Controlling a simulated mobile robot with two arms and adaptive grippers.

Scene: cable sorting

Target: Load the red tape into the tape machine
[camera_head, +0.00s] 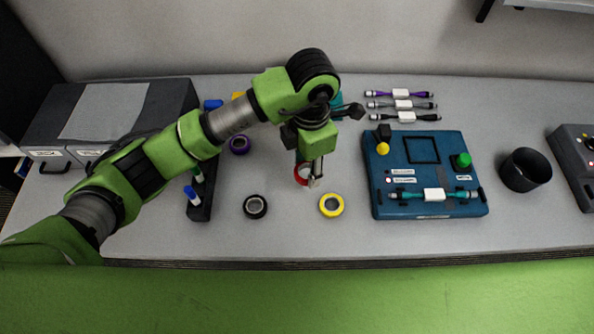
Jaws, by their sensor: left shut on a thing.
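The red tape (299,175) is a small ring near the middle of the table. My left gripper (313,182) points down at it and is shut on its right side. Whether the ring is lifted or touching the table is hard to tell. A teal object (337,100) shows behind my left wrist, mostly hidden by it; it may be the tape machine, but I cannot tell. My right gripper is not in view.
A black roll (255,207) and yellow roll (331,205) lie in front, a purple roll (239,145) to the left. A marker tray (200,205) stands further left. The blue board (400,208) holds a teal-ended cable. Several cables lie behind it; a black cup (525,170) stands right.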

